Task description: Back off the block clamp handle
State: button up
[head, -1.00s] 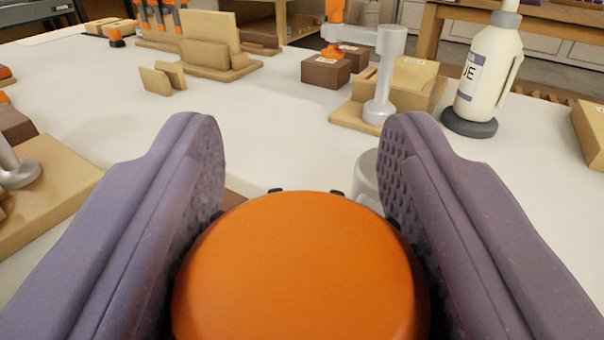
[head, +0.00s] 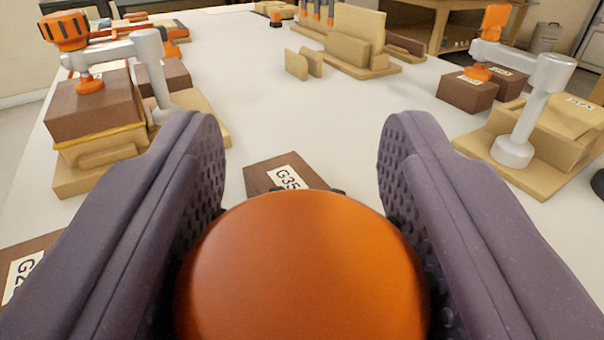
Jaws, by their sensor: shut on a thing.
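A large rounded orange handle (head: 302,275) fills the bottom middle of the head view. My gripper (head: 302,180) has its two purple textured fingers on either side of it and is shut on it. The rest of the clamp below the handle is hidden behind it. A dark brown block (head: 268,173) labelled "G35" shows just beyond the handle, partly covered by it.
A grey clamp with an orange handle (head: 64,31) stands over a brown block (head: 92,106) at left. Another grey clamp (head: 528,105) on a wooden base stands at right. A wooden stand (head: 352,40) is at the back.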

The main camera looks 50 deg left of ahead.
dwell(0.3)
jog(key=o, duration=1)
jog(key=shift+d, duration=0.1)
jog(key=p+v, duration=0.2)
jog(key=v, duration=0.5)
jog(key=shift+s+d, duration=0.2)
jog(key=shift+s, duration=0.05)
